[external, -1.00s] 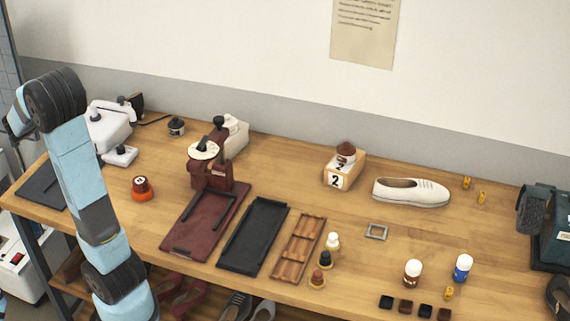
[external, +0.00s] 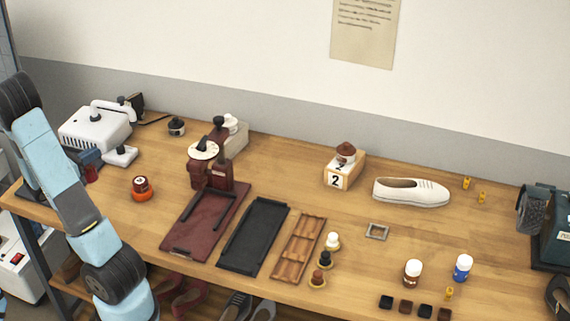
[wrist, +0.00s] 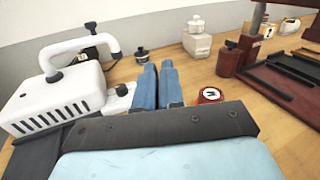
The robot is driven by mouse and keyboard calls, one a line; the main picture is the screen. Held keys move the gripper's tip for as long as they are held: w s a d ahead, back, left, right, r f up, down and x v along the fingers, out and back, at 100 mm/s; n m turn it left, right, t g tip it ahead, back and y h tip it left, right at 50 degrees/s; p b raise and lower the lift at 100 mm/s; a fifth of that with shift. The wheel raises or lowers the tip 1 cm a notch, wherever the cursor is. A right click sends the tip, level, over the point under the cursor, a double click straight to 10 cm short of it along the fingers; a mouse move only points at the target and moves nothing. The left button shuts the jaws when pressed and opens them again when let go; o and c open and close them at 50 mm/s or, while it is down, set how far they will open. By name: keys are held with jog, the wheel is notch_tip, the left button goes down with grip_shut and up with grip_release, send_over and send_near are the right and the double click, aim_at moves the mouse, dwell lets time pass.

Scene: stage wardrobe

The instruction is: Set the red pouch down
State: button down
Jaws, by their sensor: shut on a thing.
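My gripper (external: 88,161) is low over the left end of the table, its fingers pointing down. A small dark red thing, seemingly the red pouch (external: 91,174), shows just below the fingers in the external view, and my gripper is shut on it. Whether it touches the table I cannot tell. In the wrist view my two blue fingers (wrist: 158,84) stand close together, and the pouch is hidden behind them and my wrist.
A white machine with a handle (external: 95,129) stands behind my gripper. A red-orange pot (external: 141,189) stands to the right. A dark mat (wrist: 35,152) lies at the left, largely hidden by my arm in the external view. A maroon press (external: 211,172) stands farther right.

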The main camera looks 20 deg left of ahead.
jog(key=shift+f, duration=4.2)
jog(key=shift+f, duration=0.1)
jog(key=c, duration=1.3)
grip_release()
jog(key=shift+o, duration=0.2)
jog(key=v, duration=1.2)
